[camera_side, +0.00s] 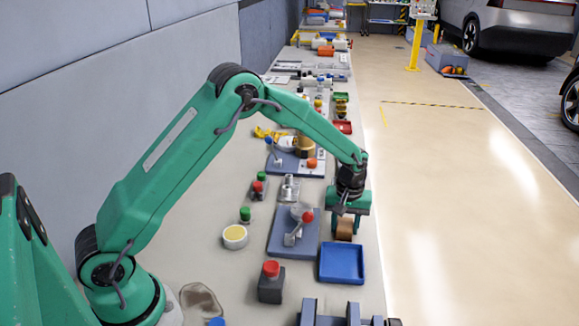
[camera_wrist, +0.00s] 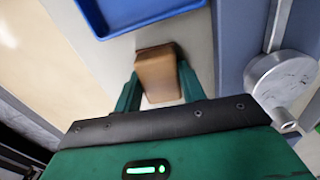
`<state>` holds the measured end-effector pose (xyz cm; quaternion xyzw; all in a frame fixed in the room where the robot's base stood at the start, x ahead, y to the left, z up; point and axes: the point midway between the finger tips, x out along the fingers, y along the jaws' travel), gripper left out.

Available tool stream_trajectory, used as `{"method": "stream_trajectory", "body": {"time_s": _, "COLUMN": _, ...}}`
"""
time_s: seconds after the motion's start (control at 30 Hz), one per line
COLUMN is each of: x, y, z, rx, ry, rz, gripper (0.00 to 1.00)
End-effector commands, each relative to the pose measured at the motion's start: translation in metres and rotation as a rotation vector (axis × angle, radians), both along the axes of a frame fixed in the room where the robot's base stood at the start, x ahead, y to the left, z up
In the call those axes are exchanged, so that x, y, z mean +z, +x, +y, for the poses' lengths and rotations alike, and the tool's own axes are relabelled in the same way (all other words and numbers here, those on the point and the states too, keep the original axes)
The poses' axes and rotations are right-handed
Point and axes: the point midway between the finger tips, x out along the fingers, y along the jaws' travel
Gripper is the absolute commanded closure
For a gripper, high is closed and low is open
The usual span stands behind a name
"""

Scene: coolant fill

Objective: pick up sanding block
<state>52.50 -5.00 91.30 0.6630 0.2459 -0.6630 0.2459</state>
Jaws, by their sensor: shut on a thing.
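The sanding block (camera_side: 345,229) is a small brown block near the right edge of the bench, just behind the blue tray. In the wrist view the block (camera_wrist: 158,75) sits between the two green fingers. My gripper (camera_side: 346,224) points down and is shut on it, and the fingers also show in the wrist view (camera_wrist: 160,88). I cannot tell whether the block is touching the bench or just above it.
A blue tray (camera_side: 341,262) lies right in front of the block. A blue-grey plate (camera_side: 280,243) with a metal fixture and red knob is to the left. A dark block with a red button (camera_side: 271,285) stands nearer. The bench's right edge is close.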

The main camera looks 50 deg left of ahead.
Motion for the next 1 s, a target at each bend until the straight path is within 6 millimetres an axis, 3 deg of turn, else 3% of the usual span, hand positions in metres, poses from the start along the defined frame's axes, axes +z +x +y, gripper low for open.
{"method": "stream_trajectory", "body": {"time_s": 0.27, "x": 0.006, "y": 0.001, "z": 0.000, "rx": 0.000, "ry": -0.001, "rz": -0.002, "gripper": 0.83}}
{"method": "stream_trajectory", "body": {"time_s": 0.57, "x": 0.042, "y": 0.001, "z": 0.000, "rx": 0.000, "ry": 0.000, "rz": -0.004, "gripper": 0.83}}
{"method": "stream_trajectory", "body": {"time_s": 1.0, "x": 0.087, "y": -0.045, "z": -0.062, "rx": -0.004, "ry": 0.000, "rz": -0.003, "gripper": 0.83}}
